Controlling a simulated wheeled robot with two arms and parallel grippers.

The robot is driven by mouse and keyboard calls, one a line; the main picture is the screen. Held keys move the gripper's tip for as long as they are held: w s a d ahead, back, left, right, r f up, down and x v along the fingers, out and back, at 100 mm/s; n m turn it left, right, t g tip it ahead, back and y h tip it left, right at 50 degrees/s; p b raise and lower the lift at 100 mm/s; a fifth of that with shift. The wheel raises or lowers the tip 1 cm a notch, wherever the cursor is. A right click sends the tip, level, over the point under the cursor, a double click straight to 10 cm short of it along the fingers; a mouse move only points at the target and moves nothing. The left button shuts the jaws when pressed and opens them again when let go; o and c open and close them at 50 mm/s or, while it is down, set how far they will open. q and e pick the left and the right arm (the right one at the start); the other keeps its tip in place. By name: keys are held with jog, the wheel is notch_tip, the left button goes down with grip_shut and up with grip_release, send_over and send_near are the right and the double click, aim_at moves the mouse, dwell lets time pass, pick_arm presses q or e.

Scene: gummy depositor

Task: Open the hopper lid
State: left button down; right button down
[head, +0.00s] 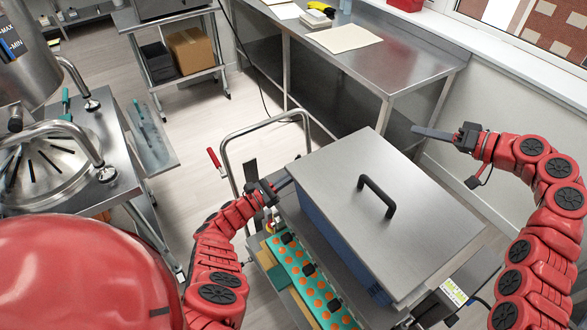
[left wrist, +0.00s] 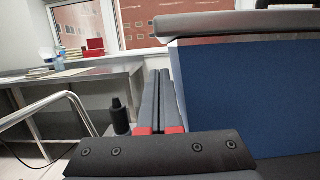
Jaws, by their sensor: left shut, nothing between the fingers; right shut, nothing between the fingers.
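The hopper lid (head: 330,180) is a flat grey metal plate with a black bar handle (head: 377,195). It lies shut on the blue hopper (head: 333,238). My left gripper (head: 288,184) is shut and empty beside the hopper's left side, near the lid's edge. In the left wrist view its closed fingers (left wrist: 167,98) stand left of the blue hopper wall (left wrist: 240,95), with the lid's rim (left wrist: 235,23) above the wall. My right gripper (head: 418,130) is shut and empty, beyond the lid's right side, and apart from the handle.
A teal tray with orange gummies (head: 313,293) sits below the hopper's left side. A cart with a bare metal frame (head: 265,123) stands behind it. A steel bench (head: 405,68) runs along the back wall. A steel kettle machine (head: 50,160) stands at left.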

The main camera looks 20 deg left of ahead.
aim_at(293, 165)
pick_arm(q)
jog(key=shift+r, duration=1.35)
jog(key=shift+r, duration=0.85)
pick_arm(e)
jog(key=c, duration=1.6)
grip_release()
jog(key=c, duration=0.8)
grip_release()
jog(key=shift+o, duration=0.2)
